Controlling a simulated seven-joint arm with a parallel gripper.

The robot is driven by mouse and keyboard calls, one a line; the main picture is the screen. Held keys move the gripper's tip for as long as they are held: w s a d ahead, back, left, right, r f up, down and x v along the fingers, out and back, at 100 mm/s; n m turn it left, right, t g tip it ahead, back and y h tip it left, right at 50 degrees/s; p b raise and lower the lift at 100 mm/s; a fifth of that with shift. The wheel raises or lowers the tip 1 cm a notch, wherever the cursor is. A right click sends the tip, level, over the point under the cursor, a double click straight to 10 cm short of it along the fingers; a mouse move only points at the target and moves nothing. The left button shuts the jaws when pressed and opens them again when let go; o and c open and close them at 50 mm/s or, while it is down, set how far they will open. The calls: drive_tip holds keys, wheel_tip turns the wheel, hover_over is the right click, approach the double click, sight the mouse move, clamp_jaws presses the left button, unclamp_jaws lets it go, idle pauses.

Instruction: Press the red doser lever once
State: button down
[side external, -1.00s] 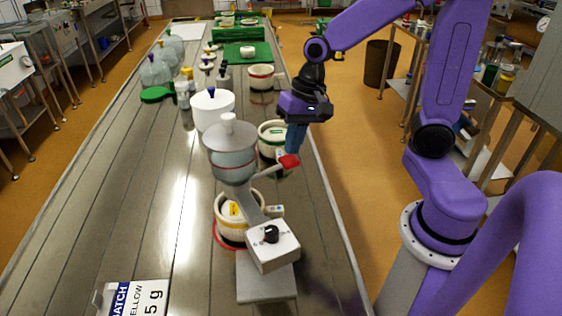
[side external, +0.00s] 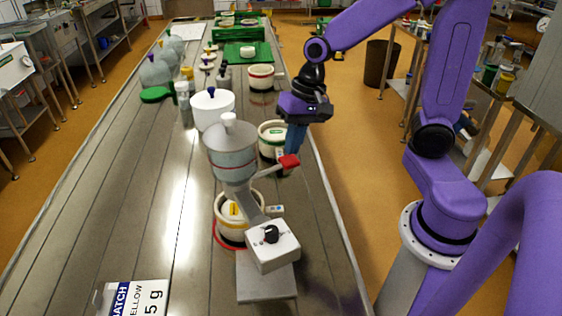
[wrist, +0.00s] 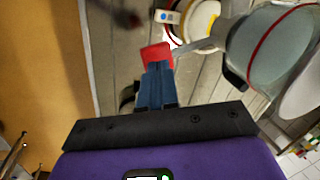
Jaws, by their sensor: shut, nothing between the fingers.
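In the wrist view, the fingertips (wrist: 155,68) overlap the near edge of the red lever paddle (wrist: 157,54). They look to be at or just above it; I cannot tell whether they touch.
Another cream mould (side external: 271,139) stands close behind the lever and fingers. A white lidded pot (side external: 212,108) is behind the doser. A batch sign (side external: 137,298) stands at the front left. The table's left middle is clear.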

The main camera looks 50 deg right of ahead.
sight(294, 158)
drive_tip(key=shift+f, duration=2.6)
drive_tip(key=shift+r, duration=4.6)
drive_tip(key=shift+s, duration=0.1)
drive_tip(key=s+f+n+h, duration=0.1)
drive_tip(key=s+f+n, duration=0.1)
drive_tip(key=s+n, duration=0.6)
drive_tip(key=s+a+f+n+g+h, duration=0.1)
drive_tip(key=s+n, duration=0.8)
drive_tip(key=shift+a+f+n, duration=0.15)
drive_tip(key=shift+f+n, duration=0.15)
drive_tip(key=shift+f, duration=0.05)
